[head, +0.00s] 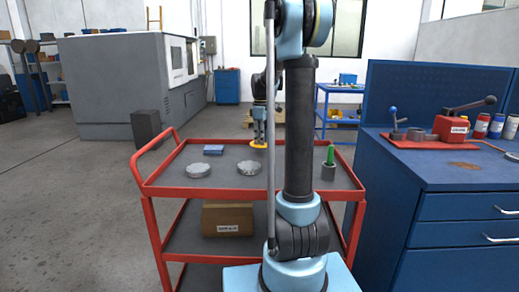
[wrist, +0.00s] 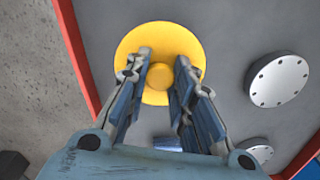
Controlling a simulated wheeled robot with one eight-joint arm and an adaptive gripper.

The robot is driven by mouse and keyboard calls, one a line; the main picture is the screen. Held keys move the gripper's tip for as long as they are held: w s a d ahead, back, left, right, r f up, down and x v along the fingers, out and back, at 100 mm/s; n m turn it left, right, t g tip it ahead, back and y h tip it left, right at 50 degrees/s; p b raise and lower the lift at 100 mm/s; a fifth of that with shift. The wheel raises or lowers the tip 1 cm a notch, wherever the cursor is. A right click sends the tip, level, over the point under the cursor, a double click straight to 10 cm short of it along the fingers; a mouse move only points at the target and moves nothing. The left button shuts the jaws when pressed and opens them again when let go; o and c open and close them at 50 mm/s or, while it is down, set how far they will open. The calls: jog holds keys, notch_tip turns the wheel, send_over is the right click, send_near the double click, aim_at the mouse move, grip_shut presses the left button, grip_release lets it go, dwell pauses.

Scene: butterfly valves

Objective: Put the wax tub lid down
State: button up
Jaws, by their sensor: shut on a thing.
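The wax tub lid is a yellow disc with a round knob (wrist: 160,38). In the head view the lid (head: 258,146) shows as a thin yellow strip over the far part of the red cart's grey top (head: 222,176). My gripper (wrist: 160,82) is shut on the lid's knob, with one finger on each side of it. In the head view my gripper (head: 259,138) points down onto the lid. I cannot tell whether the lid touches the cart top or hangs just above it. No wax tub can be made out.
Two grey bolted discs (head: 198,170) (head: 248,167) lie on the cart top. A red rim edges the cart. The blue workbench (head: 440,175) stands right.

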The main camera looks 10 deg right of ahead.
aim_at(261, 146)
jog(key=shift+f, duration=2.1)
jog(key=o, duration=0.8)
notch_tip(261, 146, up, 12)
jog(key=shift+r, duration=0.1)
jog(key=shift+s, duration=0.1)
